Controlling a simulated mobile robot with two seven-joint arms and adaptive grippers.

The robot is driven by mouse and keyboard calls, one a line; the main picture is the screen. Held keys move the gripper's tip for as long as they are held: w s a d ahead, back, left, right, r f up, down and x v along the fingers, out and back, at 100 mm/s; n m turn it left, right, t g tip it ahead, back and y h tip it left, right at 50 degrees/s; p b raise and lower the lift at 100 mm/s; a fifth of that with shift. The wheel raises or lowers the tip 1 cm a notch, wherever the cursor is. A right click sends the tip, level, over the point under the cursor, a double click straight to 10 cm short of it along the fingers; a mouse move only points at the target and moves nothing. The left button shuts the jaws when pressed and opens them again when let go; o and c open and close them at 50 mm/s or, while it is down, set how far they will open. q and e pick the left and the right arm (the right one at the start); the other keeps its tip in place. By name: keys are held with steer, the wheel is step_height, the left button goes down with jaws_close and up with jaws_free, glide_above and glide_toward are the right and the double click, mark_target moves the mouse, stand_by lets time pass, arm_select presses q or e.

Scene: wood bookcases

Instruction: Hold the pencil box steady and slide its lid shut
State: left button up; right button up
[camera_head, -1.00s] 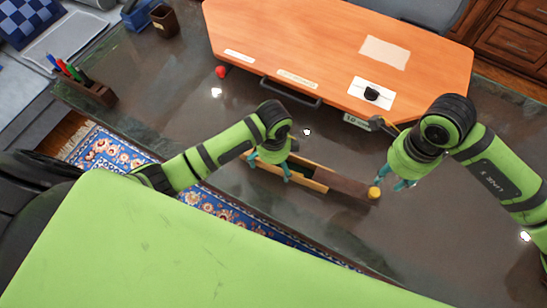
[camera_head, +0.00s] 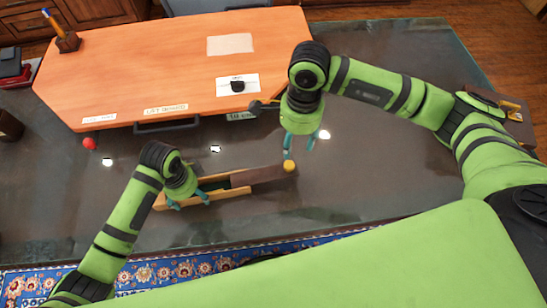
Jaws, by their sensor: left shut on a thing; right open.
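The pencil box (camera_head: 236,195) is a long, narrow wooden box lying on the dark glossy table. Its dark brown lid (camera_head: 255,175) sticks out past the right end, and the box's left part is uncovered. A yellow knob (camera_head: 290,166) sits at the lid's outer end. My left gripper (camera_head: 189,202) is shut on the box near its left end, a teal finger at the near wall; the arm hides part of the box. My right gripper (camera_head: 299,147) is open and empty just behind the knob; I cannot tell whether it touches.
An orange raised board (camera_head: 150,75) with labels and a dark handle fills the table's back. A red ball (camera_head: 89,143) lies in front of it at left. Brown pen holders stand at left.

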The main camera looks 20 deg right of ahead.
mark_target(290, 164)
steer(key=w+d+r+n+g+y, duration=0.1)
steer(key=w+d+n+y, duration=0.15)
steer(key=d+n, duration=0.2)
steer(key=shift+y, duration=0.35)
steer(key=x, duration=0.7)
steer(key=a+x, duration=0.1)
steer(key=x, duration=0.3)
steer(key=shift+s+a+f, duration=0.1)
steer(key=shift+s+a, duration=0.05)
steer(key=shift+s, duration=0.25)
jaws_close()
